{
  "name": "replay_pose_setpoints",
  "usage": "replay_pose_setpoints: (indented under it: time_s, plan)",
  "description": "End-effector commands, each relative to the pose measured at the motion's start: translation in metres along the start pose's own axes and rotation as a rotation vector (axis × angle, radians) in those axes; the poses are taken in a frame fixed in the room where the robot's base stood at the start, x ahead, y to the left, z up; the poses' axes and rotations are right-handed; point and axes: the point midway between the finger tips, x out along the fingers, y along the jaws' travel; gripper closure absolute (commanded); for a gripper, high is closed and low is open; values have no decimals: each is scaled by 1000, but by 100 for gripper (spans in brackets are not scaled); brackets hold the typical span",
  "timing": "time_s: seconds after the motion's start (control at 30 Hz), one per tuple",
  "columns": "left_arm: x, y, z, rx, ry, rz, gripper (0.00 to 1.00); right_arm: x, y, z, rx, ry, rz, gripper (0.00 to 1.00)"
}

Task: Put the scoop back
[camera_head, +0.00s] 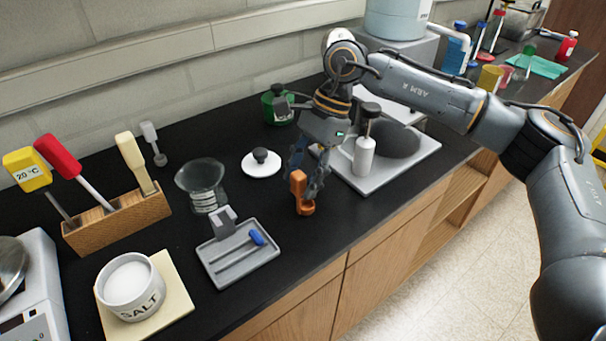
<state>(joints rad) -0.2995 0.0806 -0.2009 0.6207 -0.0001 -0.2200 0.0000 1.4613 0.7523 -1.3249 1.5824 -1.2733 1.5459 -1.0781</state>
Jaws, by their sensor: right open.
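My right gripper (309,168) points down over the counter, its jaws open around or just behind the upper part of a small upright orange object (299,190). The orange object stands near the front edge of the counter; I cannot tell whether it is the scoop or whether the fingers touch it. A wooden holder (112,226) at the left holds upright tools with yellow (27,168), red (58,155) and cream (131,151) handles. A white salt pot (131,286) sits on a cream board (176,291). My left gripper is out of view.
A grey tray (222,277) with a blue-handled tool (256,238) lies in front of a glass beaker (202,183). A white dish with a black knob (261,163) and a green container (270,105) stand behind. A white pump bottle (364,154) stands by the sink at the right.

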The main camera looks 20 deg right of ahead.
Motion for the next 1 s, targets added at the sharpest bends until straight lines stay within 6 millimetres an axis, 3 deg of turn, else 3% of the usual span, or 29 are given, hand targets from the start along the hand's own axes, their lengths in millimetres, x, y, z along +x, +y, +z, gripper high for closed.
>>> replay_pose_setpoints:
  time_s: [0.17, 0.27, 0.7, 1.0]
  plan:
    - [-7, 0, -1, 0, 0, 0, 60, -6, 0, 3, 0, 0, -1, 52]
    - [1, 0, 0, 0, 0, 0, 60, -18, -2, 1, 1, 1, -5, 52]
    - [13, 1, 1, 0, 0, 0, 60, -107, -1, 2, 0, 0, -3, 52]
    - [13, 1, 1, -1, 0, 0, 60, -124, 0, 2, 0, 0, 0, 52]
